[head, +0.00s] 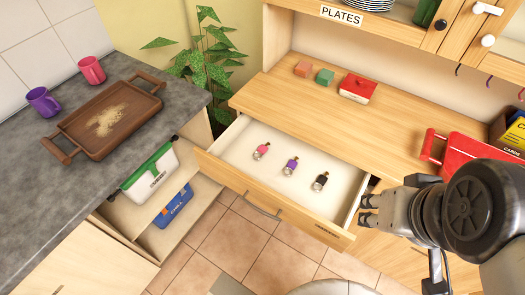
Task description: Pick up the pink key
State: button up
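The pink key (262,150) lies in the open drawer (235,148), left of the other two keys. A purple key (291,166) lies in the middle and a black key (320,181) lies to the right, nearest my gripper. The keys are apart from one another on the white drawer floor. My gripper (366,210) is at the drawer's right end, pointing left, well away from the pink key. Its fingers are small in view and seen from the side. I see nothing held in it.
The drawer front (270,200) stands out over the tiled floor. A brown tray (112,115) and two mugs (91,69) stand on the grey counter at left.

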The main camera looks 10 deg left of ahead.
aim_at(262, 149)
jog(key=i+j, duration=0.1)
jog(key=j, duration=0.35)
jog(key=i+j, duration=0.15)
jog(key=j, duration=0.3)
jog(key=i+j+z, duration=0.1)
jog(key=j, duration=0.35)
jog(key=i+j, duration=0.15)
jog(key=j, duration=0.3)
jog(key=i+j, duration=0.1)
jog(key=j, duration=0.35)
